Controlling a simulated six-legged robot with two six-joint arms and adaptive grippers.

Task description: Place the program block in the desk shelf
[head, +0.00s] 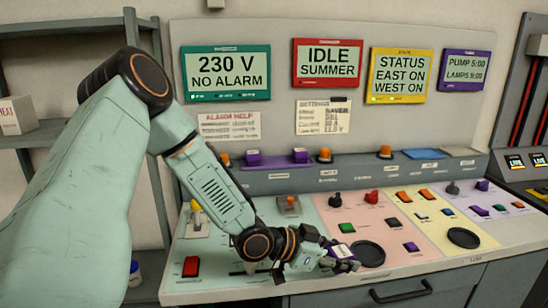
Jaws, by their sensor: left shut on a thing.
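My left gripper (334,262) is low over the front of the desk console (225,290), at the edge between its green and pink panels. It is shut on a small pale and purple block (343,252), which is mostly hidden by the fingers. I take it for the program block, but its markings are too small to read. The raised grey desk shelf (350,177) runs along the back of the console, behind and above the gripper. My right gripper is not in view.
Orange lamps, such as this one (325,155), and a blue pad (421,154) top the shelf. A black knob (335,200), a red knob (371,197) and round black recesses (368,254) are near the gripper. Wall displays (327,63) hang behind. A drawer handle (400,293) is below.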

